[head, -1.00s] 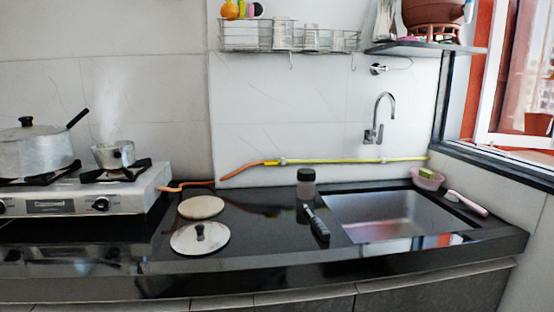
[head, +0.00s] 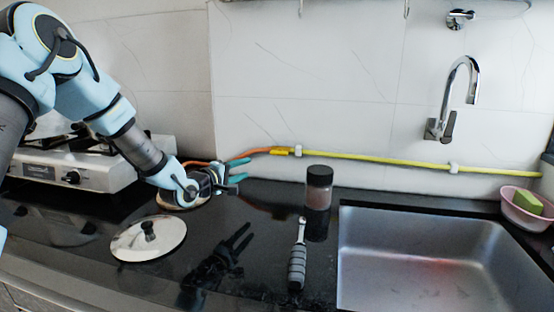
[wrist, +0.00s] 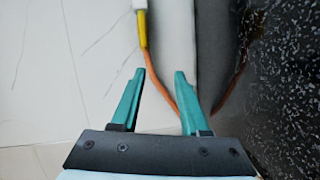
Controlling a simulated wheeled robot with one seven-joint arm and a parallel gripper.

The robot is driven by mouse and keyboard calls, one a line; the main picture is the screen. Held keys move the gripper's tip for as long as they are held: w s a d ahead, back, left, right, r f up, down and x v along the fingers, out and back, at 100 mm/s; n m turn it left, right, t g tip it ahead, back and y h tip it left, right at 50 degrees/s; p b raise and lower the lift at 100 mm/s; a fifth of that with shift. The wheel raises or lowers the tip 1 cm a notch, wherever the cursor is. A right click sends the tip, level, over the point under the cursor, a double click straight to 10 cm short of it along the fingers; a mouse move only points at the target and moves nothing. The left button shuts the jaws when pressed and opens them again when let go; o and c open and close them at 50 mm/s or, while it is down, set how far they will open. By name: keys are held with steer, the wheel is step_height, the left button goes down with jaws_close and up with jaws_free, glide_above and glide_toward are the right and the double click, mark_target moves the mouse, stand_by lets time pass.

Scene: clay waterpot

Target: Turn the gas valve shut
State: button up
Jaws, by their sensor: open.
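The yellow gas pipe (head: 375,159) runs along the wall and joins an orange hose (head: 262,151) through a yellow fitting (head: 283,151). I cannot make out a separate valve handle. My gripper (head: 242,169) is open and empty, below and left of the fitting, with its teal fingers pointing right towards the wall. In the wrist view my gripper (wrist: 164,73) has its fingers apart. The orange hose (wrist: 156,68) passes between the fingertips and behind the right finger. The yellow fitting (wrist: 143,30) and a white clip (wrist: 139,4) lie beyond the tips. I cannot tell whether anything touches.
A dark-lidded jar (head: 318,188) and a grey-handled tool (head: 298,262) stand and lie right of my gripper, beside the sink (head: 420,258). A pot lid (head: 135,243) lies in front. The stove (head: 75,170) is at left. A pink bowl (head: 520,212) sits far right.

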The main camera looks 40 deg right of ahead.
mark_target(277, 154)
steer(key=shift+n+g+h, duration=0.4)
steer(key=shift+h, duration=0.5)
steer(key=d, duration=0.4)
steer(key=d+r+p, duration=0.1)
steer(key=d, duration=0.3)
steer(key=s+d+p, duration=0.1)
steer(key=d, duration=0.3)
steer(key=shift+r, duration=0.15)
steer(key=shift+w+d, duration=0.25)
steer(key=shift+d, duration=0.55)
jaws_close()
